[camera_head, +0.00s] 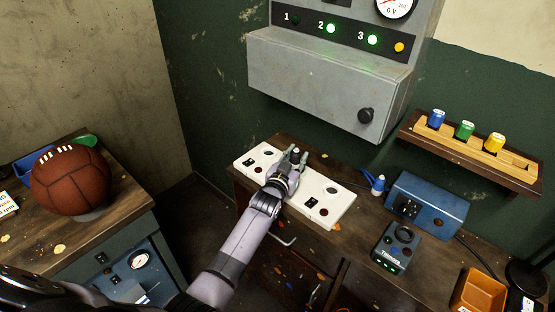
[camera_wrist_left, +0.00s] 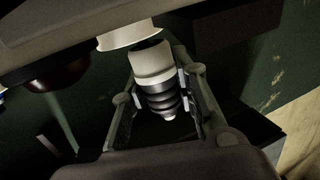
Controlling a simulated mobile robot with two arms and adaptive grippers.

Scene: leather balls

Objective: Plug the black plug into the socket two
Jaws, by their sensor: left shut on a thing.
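My left gripper (camera_head: 293,156) is above the middle of the white socket panel (camera_head: 333,207) on the wooden bench. In the left wrist view its two fingers are shut on the black plug (camera_wrist_left: 162,101), which has a ribbed black body and a pale wide end. The pale end points away from the palm, close to a white round rim (camera_wrist_left: 126,35); whether they touch cannot be told. In the head view the gripper hides the middle socket and most of the plug. Uncovered sockets show at the panel's left and right ends. My right gripper is not in view.
A grey wall box (camera_head: 322,85) hangs above the bench, with green lamps lit at 2 and 3 and lamp 1 dark. A blue box (camera_head: 426,205), a small dark device (camera_head: 396,249) and an orange bin (camera_head: 478,291) stand to the right. A brown ball (camera_head: 70,181) is far left.

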